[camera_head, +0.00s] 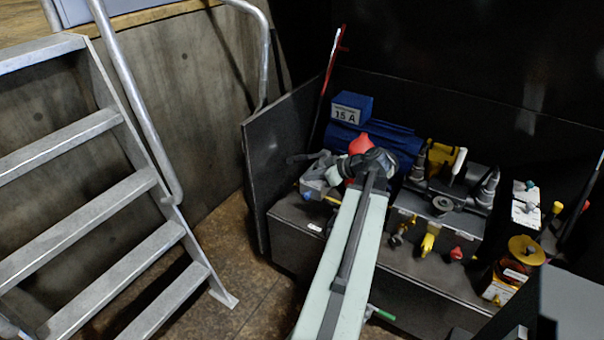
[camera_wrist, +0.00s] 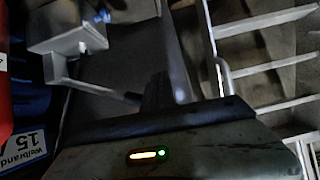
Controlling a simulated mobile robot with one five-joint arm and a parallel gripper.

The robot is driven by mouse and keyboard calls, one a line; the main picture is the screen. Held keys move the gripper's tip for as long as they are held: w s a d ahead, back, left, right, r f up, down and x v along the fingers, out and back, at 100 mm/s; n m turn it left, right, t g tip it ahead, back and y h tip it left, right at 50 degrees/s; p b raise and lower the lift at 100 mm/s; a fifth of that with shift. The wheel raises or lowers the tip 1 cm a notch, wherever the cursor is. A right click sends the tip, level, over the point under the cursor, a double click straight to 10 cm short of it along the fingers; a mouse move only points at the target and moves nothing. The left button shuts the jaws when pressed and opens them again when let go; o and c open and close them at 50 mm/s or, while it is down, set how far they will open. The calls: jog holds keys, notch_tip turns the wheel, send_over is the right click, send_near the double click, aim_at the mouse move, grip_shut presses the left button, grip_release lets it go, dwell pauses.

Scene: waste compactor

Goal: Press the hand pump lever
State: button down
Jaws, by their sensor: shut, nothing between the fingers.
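The hand pump appears to be the grey metal block (camera_head: 318,180) at the left end of the dark bench in the head view. A thin dark lever (camera_head: 302,158) sticks out from it to the left. In the wrist view the grey block (camera_wrist: 78,45) is at upper left, and the lever (camera_wrist: 108,92) runs from it toward my gripper (camera_wrist: 158,92). My gripper is shut and looks dark and narrow; the lever's end lies beside or behind it, and contact cannot be told. In the head view my arm's end hides the fingertips.
A blue motor (camera_head: 395,143) with a "15 A" box (camera_head: 351,107) stands behind the pump. Valves, yellow and red knobs, and an orange-capped container (camera_head: 510,270) fill the bench to the right. A dark panel (camera_head: 285,150) and metal stairs (camera_head: 110,200) are at left.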

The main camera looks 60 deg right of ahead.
jog(key=p+v, duration=0.2)
jog(key=v, duration=0.4)
jog(key=shift+a+f, duration=0.1)
jog(key=shift+a, duration=0.05)
dwell(0.6)
